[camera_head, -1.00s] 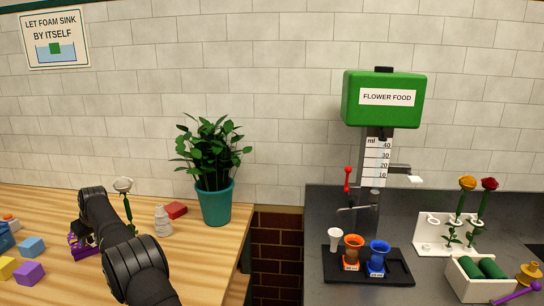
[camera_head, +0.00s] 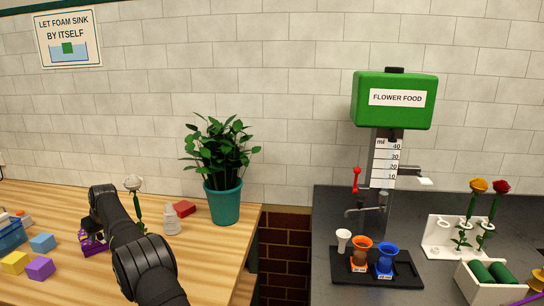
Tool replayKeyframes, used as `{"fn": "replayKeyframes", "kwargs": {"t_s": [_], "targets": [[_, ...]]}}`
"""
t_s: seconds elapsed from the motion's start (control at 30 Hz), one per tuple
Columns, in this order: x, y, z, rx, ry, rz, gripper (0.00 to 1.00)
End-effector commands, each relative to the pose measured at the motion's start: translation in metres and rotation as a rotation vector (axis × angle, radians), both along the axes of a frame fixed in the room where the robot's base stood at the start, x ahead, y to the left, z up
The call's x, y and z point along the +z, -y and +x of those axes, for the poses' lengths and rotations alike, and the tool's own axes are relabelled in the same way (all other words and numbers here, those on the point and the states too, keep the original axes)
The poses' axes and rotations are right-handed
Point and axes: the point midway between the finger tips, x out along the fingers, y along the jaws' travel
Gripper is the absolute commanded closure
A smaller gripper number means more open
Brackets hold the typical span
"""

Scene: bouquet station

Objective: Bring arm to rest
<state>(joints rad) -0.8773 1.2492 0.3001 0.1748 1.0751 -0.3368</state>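My black arm (camera_head: 150,275) reaches up from the bottom edge over the wooden table on the left, and bends at a dark upper joint. I cannot make out my gripper's fingers; the end of the arm is hidden behind its own links or blends with the dark and purple shape (camera_head: 93,241) beside it. A white rose (camera_head: 133,183) stands upright just right of the arm, its green stem partly hidden by the arm. I cannot tell whether anything holds it.
The wooden table holds cubes (camera_head: 42,243), a blue tray (camera_head: 10,237), a white bottle (camera_head: 171,220), a red block (camera_head: 185,209) and a potted plant (camera_head: 224,203). A gap separates the dark counter with the flower food dispenser (camera_head: 394,98), cup tray (camera_head: 340,278), rose rack (camera_head: 440,235) and foam box (camera_head: 483,291).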

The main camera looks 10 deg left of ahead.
Motion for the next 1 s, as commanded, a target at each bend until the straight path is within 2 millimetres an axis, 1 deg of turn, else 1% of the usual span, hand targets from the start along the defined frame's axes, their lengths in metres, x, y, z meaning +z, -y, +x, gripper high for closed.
{"fn": "replayKeyframes", "kwargs": {"t_s": [0.03, 0.1, 0.3, 0.47, 0.5, 1.0], "targets": [[0.016, 0.0, 0.001, 0.0, 0.005, 0.006, 0.65], [0.031, 0.0, 0.001, 0.001, 0.005, 0.005, 0.65], [0.063, 0.0, 0.0, 0.0, 0.003, 0.003, 0.65], [0.085, 0.001, 0.0, 0.0, 0.004, 0.004, 0.65], [0.094, 0.005, 0.0, 0.008, 0.006, 0.005, 0.65], [0.183, 0.051, -0.006, 0.161, 0.023, -0.001, 0.65]]}}
